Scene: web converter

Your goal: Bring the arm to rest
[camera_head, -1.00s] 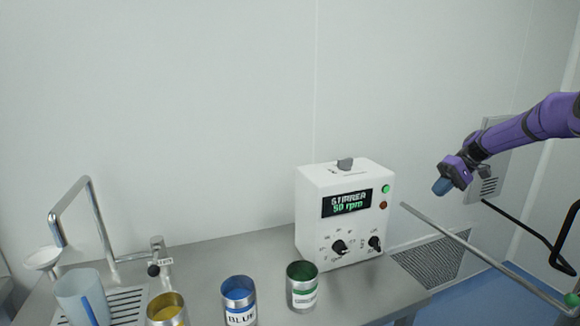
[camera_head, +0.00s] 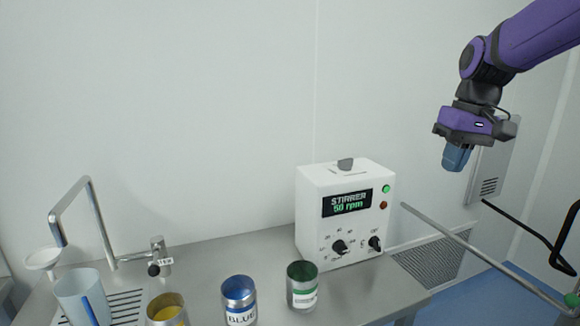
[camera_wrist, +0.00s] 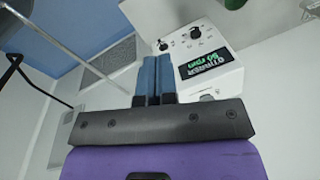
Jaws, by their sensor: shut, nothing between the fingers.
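My purple arm reaches in from the upper right of the head view. My gripper (camera_head: 456,158) points down in the air to the right of the stirrer unit and above its height in the picture, apart from everything. In the wrist view the two blue fingers of my gripper (camera_wrist: 156,60) lie side by side, shut, with nothing between them. The white stirrer unit (camera_head: 318,228) stands on the bench, its display reading "STIRRER 50 rpm". It also shows upside down in the wrist view (camera_wrist: 222,45).
Blue (camera_head: 239,300), green (camera_head: 302,286) and yellow (camera_head: 166,312) tins stand along the bench (camera_head: 215,255). A tap (camera_head: 75,195) and a clear jug (camera_head: 80,297) are at the left. A metal rod (camera_head: 470,247) and a black bar (camera_head: 515,222) extend at the right. The upper wall area is clear.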

